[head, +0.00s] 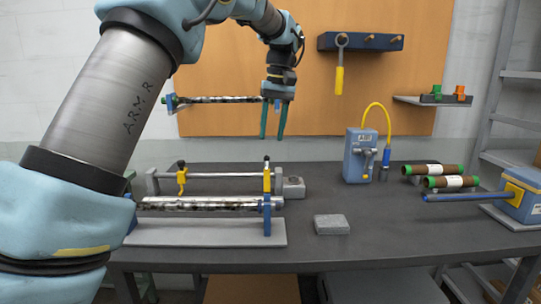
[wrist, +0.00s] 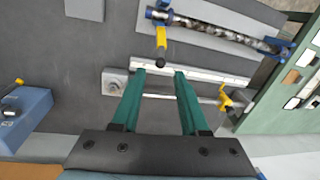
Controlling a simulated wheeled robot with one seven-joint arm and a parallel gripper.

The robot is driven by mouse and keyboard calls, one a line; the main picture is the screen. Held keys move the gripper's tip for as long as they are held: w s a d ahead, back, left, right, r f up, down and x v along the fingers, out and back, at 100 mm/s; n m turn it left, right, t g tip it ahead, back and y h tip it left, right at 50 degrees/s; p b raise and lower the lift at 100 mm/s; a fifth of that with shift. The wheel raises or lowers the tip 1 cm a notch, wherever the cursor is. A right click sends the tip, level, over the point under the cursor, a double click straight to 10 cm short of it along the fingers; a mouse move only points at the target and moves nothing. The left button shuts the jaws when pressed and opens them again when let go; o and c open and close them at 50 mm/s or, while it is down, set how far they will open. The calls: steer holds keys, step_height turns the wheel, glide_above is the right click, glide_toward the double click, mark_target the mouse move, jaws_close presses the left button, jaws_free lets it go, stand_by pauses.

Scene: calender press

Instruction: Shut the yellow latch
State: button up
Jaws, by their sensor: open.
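The yellow latch (head: 267,181) stands upright with a dark tip on the blue end post (head: 267,218) of the front roller stand. In the wrist view the latch (wrist: 161,42) shows just beyond the fingertips. My gripper (head: 272,136) points down above the latch, open and empty, with a gap between them. Its green fingers also show in the wrist view (wrist: 160,74). A patterned roller (head: 205,204) lies in the front stand, on a grey base plate (head: 205,233).
Behind the front stand is a bare rod (head: 224,175) with a yellow hook (head: 182,178) at its left. A grey block (head: 332,224) lies right of the stand. A blue pump box (head: 360,156) and green-ended rolls (head: 450,182) stand farther right. Another patterned roller (head: 220,99) hangs on the wall board.

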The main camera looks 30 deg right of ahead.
mark_target(268, 157)
steer(key=f, duration=0.5)
steer(key=a+f+p, duration=0.1)
steer(key=f, duration=0.1)
steer(key=shift+w+a+f, duration=0.1)
steer(key=shift+w+f, duration=0.1)
steer(key=shift+f, duration=0.1)
jaws_close()
stand_by(1.1)
